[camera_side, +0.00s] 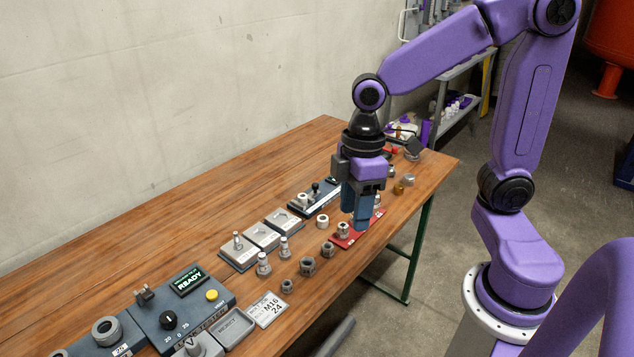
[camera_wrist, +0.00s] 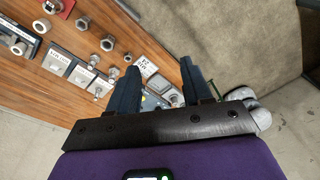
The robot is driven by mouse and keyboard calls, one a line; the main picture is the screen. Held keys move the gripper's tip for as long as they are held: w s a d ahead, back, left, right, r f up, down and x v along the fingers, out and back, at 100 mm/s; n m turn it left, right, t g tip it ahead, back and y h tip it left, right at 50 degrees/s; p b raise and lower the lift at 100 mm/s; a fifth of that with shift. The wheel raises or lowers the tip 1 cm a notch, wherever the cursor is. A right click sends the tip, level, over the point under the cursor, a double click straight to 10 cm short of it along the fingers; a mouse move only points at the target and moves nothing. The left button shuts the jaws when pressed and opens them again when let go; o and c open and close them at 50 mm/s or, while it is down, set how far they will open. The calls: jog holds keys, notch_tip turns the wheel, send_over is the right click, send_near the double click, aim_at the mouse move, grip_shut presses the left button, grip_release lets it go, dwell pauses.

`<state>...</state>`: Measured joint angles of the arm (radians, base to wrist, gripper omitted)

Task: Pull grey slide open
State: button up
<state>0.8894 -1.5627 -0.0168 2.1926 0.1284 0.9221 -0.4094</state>
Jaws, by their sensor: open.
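My gripper (camera_side: 360,212) is open and empty, pointing down above the bench near the red pad. In the wrist view its two dark blue fingers (camera_wrist: 158,84) stand apart with the bench behind them. A dark grey unit (camera_side: 302,207) with a small black-knobbed post and a metal fitting sits behind and left of the gripper in the side view. It seems to show at the left of the wrist view (camera_wrist: 18,42). I cannot tell for certain which part is the grey slide. The gripper touches nothing that I can see, and it hides part of the bench behind it.
A red pad (camera_side: 357,234) holds a fitting. Several loose nuts and fittings (camera_side: 307,266) stand along the bench (camera_side: 150,212). Light grey trays (camera_side: 262,237) lie beside the grey unit. A console (camera_side: 215,294) reading READY is at the front left, next to a shallow tray (camera_side: 236,328).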

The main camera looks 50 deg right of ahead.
jog(key=w+d+m+y, duration=0.1)
jog(key=w+d, duration=0.3)
jog(key=w, duration=0.8)
jog(key=m+t+y, duration=0.1)
jog(key=m+t, duration=0.1)
jog(key=t, duration=0.1)
send_over(316, 184)
jog(key=s+d, duration=0.5)
notch_tip(316, 184, down, 8)
jog(key=r, duration=0.1)
jog(key=x, duration=1.7)
jog(key=shift+w, duration=0.3)
jog(key=shift+c, duration=0.3)
grip_shut()
